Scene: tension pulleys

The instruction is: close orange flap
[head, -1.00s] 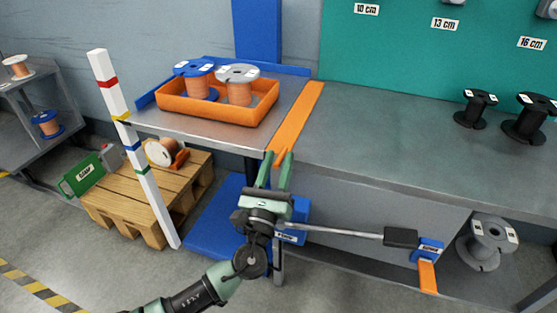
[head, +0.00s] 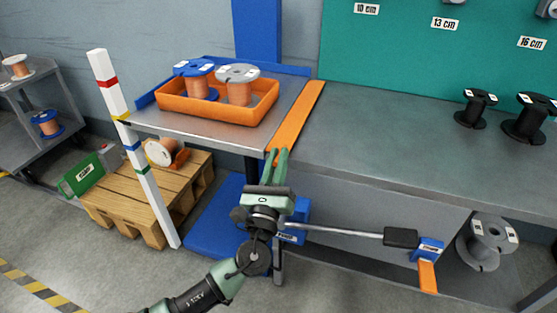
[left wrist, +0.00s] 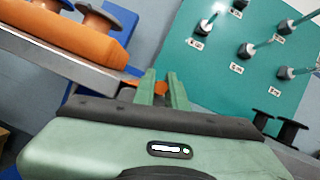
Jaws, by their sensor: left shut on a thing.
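The orange flap (head: 300,112) is a long narrow strip between the right edge of the metal lift table (head: 225,134) and the left end of the grey workbench (head: 390,135). It looks about level with both tops. My left gripper (head: 277,153) is at the flap's near end, its fingers shut on it. In the left wrist view a bit of the orange flap (left wrist: 161,87) shows between the fingers of the left gripper (left wrist: 163,76); the rest is mostly hidden. My right gripper is in neither view.
An orange tray (head: 215,112) with a blue spool (head: 194,70) and a grey spool (head: 238,75) stands on the lift table. A striped post (head: 130,145) stands at its left corner. A lever with a black handle (head: 401,237) sticks out right of my gripper. Black spools (head: 475,108) stand on the workbench.

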